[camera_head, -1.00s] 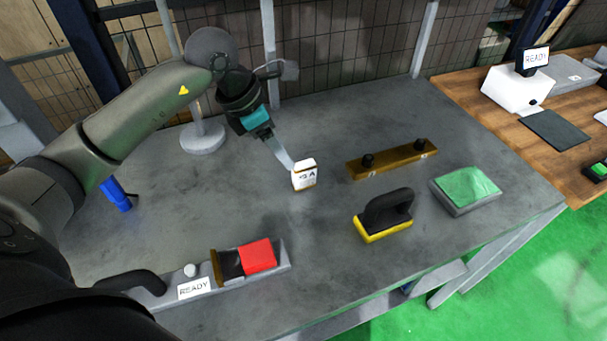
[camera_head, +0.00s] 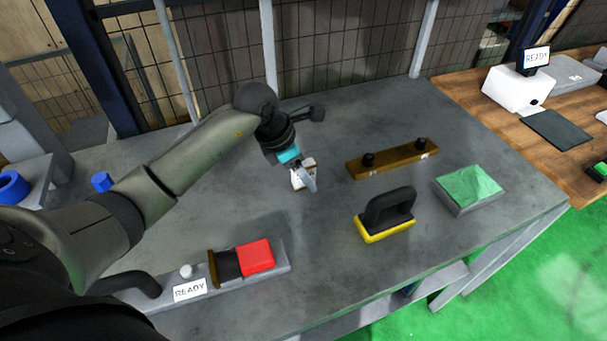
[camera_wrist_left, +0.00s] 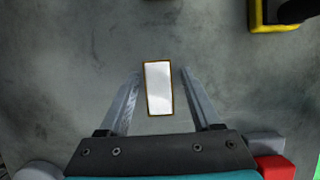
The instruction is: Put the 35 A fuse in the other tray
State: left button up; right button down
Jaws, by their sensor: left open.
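A small white block (camera_head: 299,180) with a brown rim stands on the grey table; its label, ending in A, is now mostly hidden by my gripper. My left gripper (camera_head: 309,178) is open at the block, and one finger crosses in front of it. In the left wrist view the block (camera_wrist_left: 158,88) lies between the two open fingers (camera_wrist_left: 158,80), with a gap on each side. A shallow grey tray with a green inside (camera_head: 469,188) sits at the table's right edge. My right gripper does not show.
A black-handled yellow block (camera_head: 386,217) and a brown bar with two black knobs (camera_head: 392,159) stand between the block and the tray. A grey fixture with a red block (camera_head: 257,256) and a READY label is at the front left.

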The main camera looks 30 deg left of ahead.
pick_arm(q)
grip_shut()
dwell(0.5)
